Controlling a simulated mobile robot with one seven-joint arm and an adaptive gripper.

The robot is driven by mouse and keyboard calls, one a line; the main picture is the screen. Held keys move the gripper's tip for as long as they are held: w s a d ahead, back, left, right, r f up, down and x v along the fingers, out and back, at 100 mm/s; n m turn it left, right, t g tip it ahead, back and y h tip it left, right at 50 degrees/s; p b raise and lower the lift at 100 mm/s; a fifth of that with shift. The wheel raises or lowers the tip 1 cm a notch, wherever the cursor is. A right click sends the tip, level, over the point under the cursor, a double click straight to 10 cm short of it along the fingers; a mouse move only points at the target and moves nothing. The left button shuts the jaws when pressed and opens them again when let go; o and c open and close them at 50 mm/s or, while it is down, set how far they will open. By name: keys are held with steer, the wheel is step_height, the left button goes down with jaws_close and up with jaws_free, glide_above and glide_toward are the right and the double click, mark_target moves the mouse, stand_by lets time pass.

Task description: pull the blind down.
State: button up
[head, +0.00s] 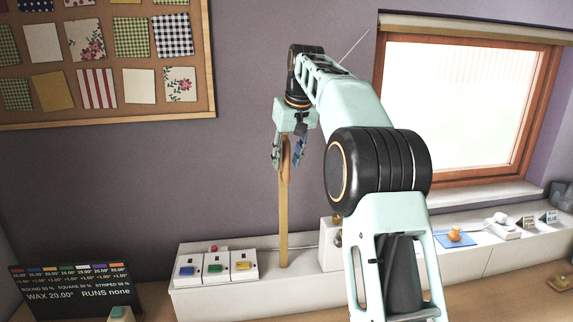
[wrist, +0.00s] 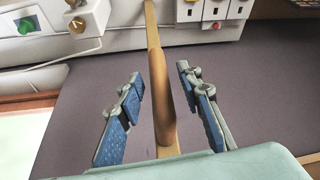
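The blind (head: 470,30) shows in the head view as a pale rolled band along the top of the window (head: 460,100), with the glass bare below it. My gripper (head: 288,160) is left of the window, before the purple wall, pointing down. Its two blue-padded fingers are open in the wrist view (wrist: 160,110). An upright wooden stick (head: 284,215) stands between the fingers. In the wrist view the stick (wrist: 162,95) has a thicker part between the pads, with a gap on each side. Whether any cord hangs from the blind is unclear.
A white ledge (head: 300,284) runs along the wall and carries a block of coloured switches (head: 215,266). A blue pad with an orange item (head: 455,239) lies under the window. A dark price board (head: 75,290) stands lower left. A fabric pinboard (head: 100,117) hangs upper left.

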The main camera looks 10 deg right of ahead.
steer(key=shift+w+f, duration=0.3)
steer(key=shift+f, duration=0.35)
jaws_close()
